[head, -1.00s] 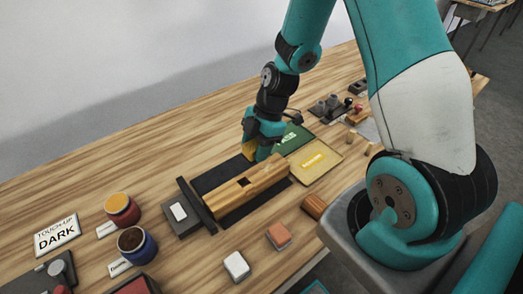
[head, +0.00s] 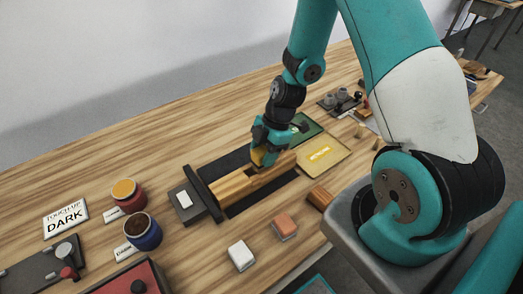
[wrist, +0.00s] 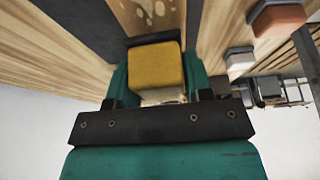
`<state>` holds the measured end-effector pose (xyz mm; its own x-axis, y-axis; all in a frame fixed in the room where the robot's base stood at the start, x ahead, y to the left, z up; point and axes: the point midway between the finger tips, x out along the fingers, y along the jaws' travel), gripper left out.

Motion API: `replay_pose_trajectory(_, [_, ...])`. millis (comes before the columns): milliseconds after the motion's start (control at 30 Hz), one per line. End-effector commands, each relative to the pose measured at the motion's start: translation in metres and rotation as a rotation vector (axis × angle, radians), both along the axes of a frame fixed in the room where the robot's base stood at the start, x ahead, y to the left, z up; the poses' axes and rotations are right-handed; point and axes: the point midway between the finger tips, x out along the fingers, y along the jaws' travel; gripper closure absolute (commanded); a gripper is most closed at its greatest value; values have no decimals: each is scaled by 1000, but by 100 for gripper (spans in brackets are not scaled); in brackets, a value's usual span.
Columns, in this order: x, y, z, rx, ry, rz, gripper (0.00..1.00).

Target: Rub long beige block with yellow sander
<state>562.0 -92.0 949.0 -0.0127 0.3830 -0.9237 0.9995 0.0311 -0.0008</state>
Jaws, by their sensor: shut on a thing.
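The long beige block (head: 232,187) lies on a dark mat, its left end near a dark grey end stop. It has a dark square mark on its top, partly covered by my gripper. My gripper (head: 264,155) is over the right half of the block, shut on the yellow sander (wrist: 155,66). In the head view the sander is a small yellow patch below the fingers, at the block's top. Whether it presses on the wood or hovers just above it, I cannot tell.
The dark mat (head: 228,162) lies under the block. A yellow tray (head: 322,156) and a green tray are to the right. An orange-topped block (head: 284,226), a white block (head: 241,255) and a brown piece (head: 319,197) lie in front. Two paint jars (head: 127,193) stand at left.

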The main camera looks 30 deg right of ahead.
Motion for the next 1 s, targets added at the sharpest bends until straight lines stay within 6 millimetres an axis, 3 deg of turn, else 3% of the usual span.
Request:
replay_pose_trajectory(167, [-1, -4, -22, 0, 0, -6, 76])
replay_pose_trajectory(1000, [4, -59, -20, -1, -1, 19, 76])
